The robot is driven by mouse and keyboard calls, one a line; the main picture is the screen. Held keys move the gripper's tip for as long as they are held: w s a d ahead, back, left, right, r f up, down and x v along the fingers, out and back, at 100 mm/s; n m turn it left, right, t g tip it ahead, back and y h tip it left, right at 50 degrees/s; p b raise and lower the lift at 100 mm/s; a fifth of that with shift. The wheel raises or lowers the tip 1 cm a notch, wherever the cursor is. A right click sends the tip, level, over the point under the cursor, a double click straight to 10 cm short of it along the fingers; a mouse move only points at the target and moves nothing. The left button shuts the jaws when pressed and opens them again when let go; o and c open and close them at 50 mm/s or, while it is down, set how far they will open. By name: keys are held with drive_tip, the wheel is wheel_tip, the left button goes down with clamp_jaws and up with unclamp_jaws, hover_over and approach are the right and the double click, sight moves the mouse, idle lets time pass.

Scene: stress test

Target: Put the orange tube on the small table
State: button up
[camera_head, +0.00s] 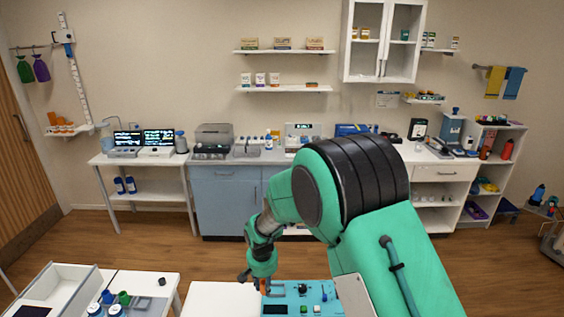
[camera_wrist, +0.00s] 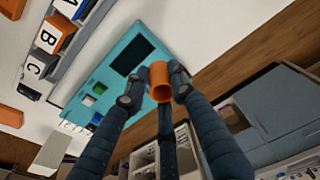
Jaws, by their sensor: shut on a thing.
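The orange tube (camera_wrist: 160,82) is held between the dark fingers of my gripper (camera_wrist: 156,92) in the wrist view, its open end facing the camera. In the head view the tube (camera_head: 264,287) is a small orange patch beside my gripper (camera_head: 250,279), at the left edge of a teal panel (camera_head: 325,290). The panel lies on a white table (camera_head: 215,300) at bottom centre. I cannot tell whether the tube touches the panel. Another white table (camera_head: 168,284) stands at bottom left; I cannot tell which is the small table.
The left table carries a grey-white tray (camera_head: 45,290), a green-capped bottle (camera_head: 124,298) and blue-capped jars. Lettered blocks (camera_wrist: 48,38) line the panel's side in the wrist view. A crowded counter (camera_head: 226,172) runs along the back wall, with open wooden floor in front.

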drive_tip(key=w+d+r, duration=0.1)
drive_tip(key=d, duration=1.2)
drive_tip(key=w+d+r, duration=0.1)
drive_tip(key=w+d, duration=0.1)
drive_tip(key=d, duration=1.2)
drive_tip(key=shift+d, duration=0.2)
drive_tip(key=shift+s, duration=0.1)
drive_tip(key=s+f+m+b, duration=0.1)
drive_tip(key=s+f+m, duration=0.1)
drive_tip(key=s, duration=2.4)
drive_tip(key=shift+s+a+f, duration=0.25)
drive_tip(key=shift+s+f, duration=0.05)
drive_tip(key=shift+s, duration=0.05)
drive_tip(key=shift+f+b, duration=0.95)
drive_tip(key=shift+f, duration=2.2)
drive_tip(key=shift+f+b, duration=0.45)
drive_tip(key=shift+f, duration=1.45)
